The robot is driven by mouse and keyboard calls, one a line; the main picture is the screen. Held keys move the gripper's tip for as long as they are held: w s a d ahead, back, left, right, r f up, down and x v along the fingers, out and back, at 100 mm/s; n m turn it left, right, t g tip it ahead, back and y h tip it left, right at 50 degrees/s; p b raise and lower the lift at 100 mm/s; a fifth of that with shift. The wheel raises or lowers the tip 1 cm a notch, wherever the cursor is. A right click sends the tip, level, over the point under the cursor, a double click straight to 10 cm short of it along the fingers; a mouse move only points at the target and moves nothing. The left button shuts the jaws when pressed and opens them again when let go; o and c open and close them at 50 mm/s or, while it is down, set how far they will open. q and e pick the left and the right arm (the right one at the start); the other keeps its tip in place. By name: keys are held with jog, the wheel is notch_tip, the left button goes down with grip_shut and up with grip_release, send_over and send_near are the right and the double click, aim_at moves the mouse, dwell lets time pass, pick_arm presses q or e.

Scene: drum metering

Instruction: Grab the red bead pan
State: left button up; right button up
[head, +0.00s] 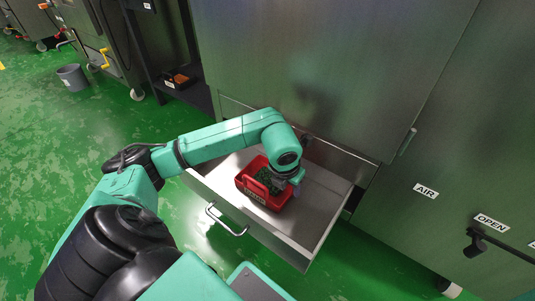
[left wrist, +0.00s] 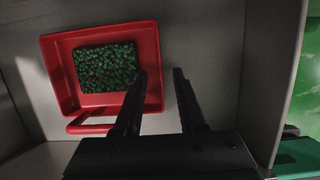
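The red bead pan (head: 279,203) sits inside the open metal drawer (head: 323,196). In the left wrist view, the red pan (left wrist: 61,82) holds a dark block of green beads (left wrist: 105,68). Its looped red handle (left wrist: 88,124) is on the side nearer the gripper. My left gripper (head: 293,184) is over the pan's right side in the head view. In the left wrist view, the two black fingers of the left gripper (left wrist: 160,75) are apart, with the pan's right wall appearing in the gap. Contact cannot be told. My right gripper is not in view.
The drawer's front has a metal handle (head: 226,222). A tall metal cabinet (head: 320,65) rises behind the drawer. Panels at right carry AIR (head: 426,190) and OPEN (head: 491,222) labels and a black lever (head: 476,243). A grey bin (head: 72,77) stands on the green floor at left.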

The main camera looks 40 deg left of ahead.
pick_arm(q)
jog(key=x, duration=0.3)
jog(key=shift+b, duration=0.35)
jog(key=shift+r, duration=0.2)
grip_shut()
dwell(0.8)
